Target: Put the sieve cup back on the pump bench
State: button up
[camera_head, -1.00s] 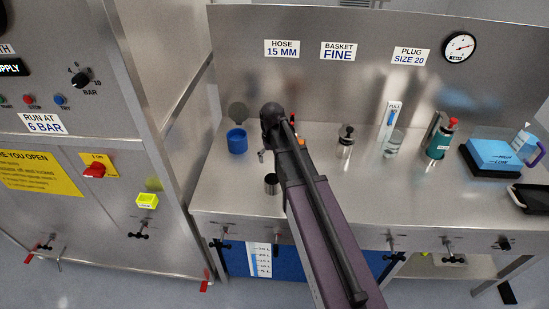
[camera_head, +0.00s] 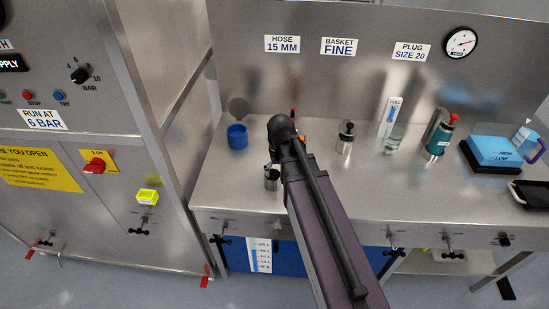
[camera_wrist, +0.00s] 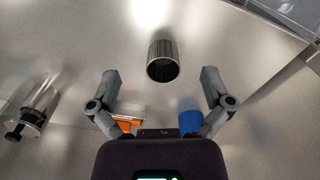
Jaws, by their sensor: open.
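A small metal cup (camera_head: 271,181), apparently the sieve cup, stands on the pump bench (camera_head: 230,185) near its front edge. In the wrist view the cup (camera_wrist: 163,60) has a dark open mouth and shiny ribbed-looking walls. My gripper (camera_wrist: 159,75) is open, with one finger to each side of the cup's near end and a gap on both sides. In the head view my gripper (camera_head: 273,165) is just above and behind the cup, and my arm hides part of the bench. Contact is not visible.
A blue cup (camera_head: 237,138) stands behind left. An orange item (camera_head: 302,138) is partly hidden by my arm.

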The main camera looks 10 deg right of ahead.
jog(key=s, duration=0.7)
jog(key=shift+d, duration=0.1)
dwell(0.8)
